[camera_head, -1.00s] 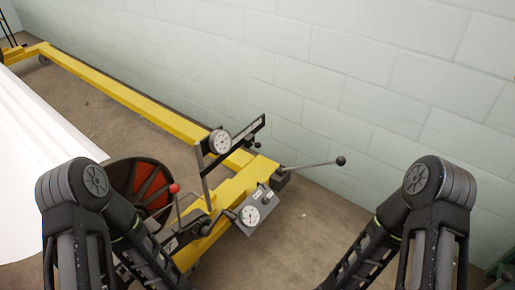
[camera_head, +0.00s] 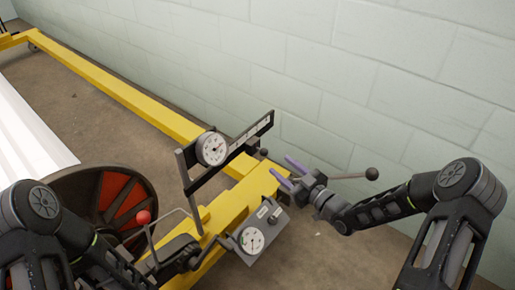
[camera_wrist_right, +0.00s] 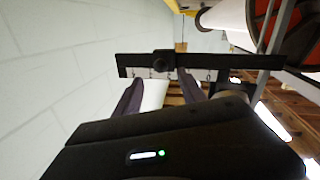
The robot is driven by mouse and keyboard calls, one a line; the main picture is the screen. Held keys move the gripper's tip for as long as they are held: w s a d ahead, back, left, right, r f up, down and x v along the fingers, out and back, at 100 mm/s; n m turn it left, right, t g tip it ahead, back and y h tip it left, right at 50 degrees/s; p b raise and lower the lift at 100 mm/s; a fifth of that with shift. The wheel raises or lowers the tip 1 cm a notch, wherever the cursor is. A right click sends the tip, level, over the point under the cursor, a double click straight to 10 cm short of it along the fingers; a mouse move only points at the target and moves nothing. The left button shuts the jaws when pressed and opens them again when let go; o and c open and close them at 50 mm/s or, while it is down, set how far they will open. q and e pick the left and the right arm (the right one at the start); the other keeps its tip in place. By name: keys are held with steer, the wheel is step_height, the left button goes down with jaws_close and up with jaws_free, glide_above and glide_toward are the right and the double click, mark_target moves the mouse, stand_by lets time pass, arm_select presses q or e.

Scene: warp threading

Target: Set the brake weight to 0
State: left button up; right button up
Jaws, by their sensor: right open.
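I cannot tell for sure whether this knob is the brake weight. My right gripper (camera_head: 284,170) is open and empty, right of and below the bar's right end. Its fingers also show in the right wrist view (camera_wrist_right: 160,95), pointing toward the bar without visible contact.
A lever with a dark ball (camera_head: 372,173) sticks out just beyond my right gripper. A grey box with a gauge (camera_head: 252,240) sits on the yellow frame (camera_head: 130,97). A red-knobbed lever (camera_head: 143,217) and a red-black wheel (camera_head: 120,200) are at left. The pale wall (camera_head: 400,70) is behind.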

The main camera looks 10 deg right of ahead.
mark_target(258, 149)
steer(key=shift+s, duration=0.15)
steer(key=x, duration=0.7)
steer(key=shift+w+a+b, duration=0.2)
steer(key=shift+w+b, duration=0.15)
steer(key=shift+r, duration=0.1)
steer(key=shift+c, duration=0.3)
jaws_close()
stand_by(0.9)
